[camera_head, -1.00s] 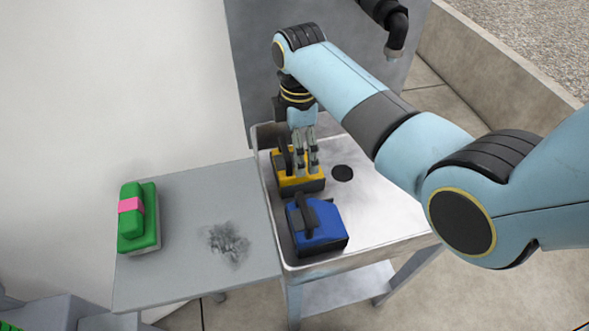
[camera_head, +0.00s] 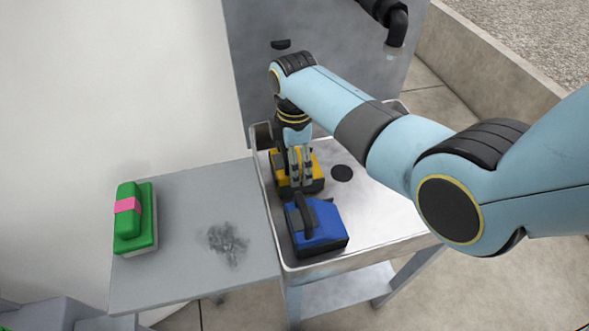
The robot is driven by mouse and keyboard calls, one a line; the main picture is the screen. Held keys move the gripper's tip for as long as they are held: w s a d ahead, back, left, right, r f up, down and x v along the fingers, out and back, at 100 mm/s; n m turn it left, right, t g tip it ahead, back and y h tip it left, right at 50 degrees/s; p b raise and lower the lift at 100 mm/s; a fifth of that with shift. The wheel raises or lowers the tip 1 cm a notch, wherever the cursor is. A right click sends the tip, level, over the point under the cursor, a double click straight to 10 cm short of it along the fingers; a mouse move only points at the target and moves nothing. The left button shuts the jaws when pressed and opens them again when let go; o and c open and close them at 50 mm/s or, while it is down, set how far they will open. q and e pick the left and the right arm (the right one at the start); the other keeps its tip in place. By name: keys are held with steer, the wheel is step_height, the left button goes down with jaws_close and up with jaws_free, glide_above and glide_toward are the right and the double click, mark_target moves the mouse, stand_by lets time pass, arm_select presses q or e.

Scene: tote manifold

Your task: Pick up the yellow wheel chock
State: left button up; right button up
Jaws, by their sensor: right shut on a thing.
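The yellow wheel chock (camera_head: 317,174), with a dark base, sits at the back left of the metal sink-like tray (camera_head: 385,235). My right gripper (camera_head: 301,182) points down over it and is shut on it; the fingers hide part of its top, so the exact grip spot is hard to see. The chock appears to rest on the tray floor. My left gripper is not in view.
A blue block with a black handle (camera_head: 320,228) stands just in front of the yellow chock. A green block with a pink band (camera_head: 135,218) lies on the grey side shelf (camera_head: 185,275). A black tap (camera_head: 397,25) hangs behind. The tray's right side is clear.

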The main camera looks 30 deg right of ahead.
steer(key=shift+s, duration=0.1)
steer(key=shift+c, duration=1.1)
steer(key=shift+r, duration=0.55)
step_height(320, 180, up, 3)
steer(key=shift+f+p, duration=0.15)
steer(key=shift+p, duration=0.25)
steer(key=shift+s+d+r+p, duration=0.2)
steer(key=shift+s+d+r, duration=1)
steer(key=shift+d, duration=0.35)
steer(key=shift+s+d+r+p, duration=0.2)
steer(key=shift+s+d+r, duration=1)
steer(key=shift+d, duration=0.3)
steer(key=shift+s+d+r+p, duration=0.2)
steer(key=shift+s+d+r, duration=1)
steer(key=shift+d, duration=0.35)
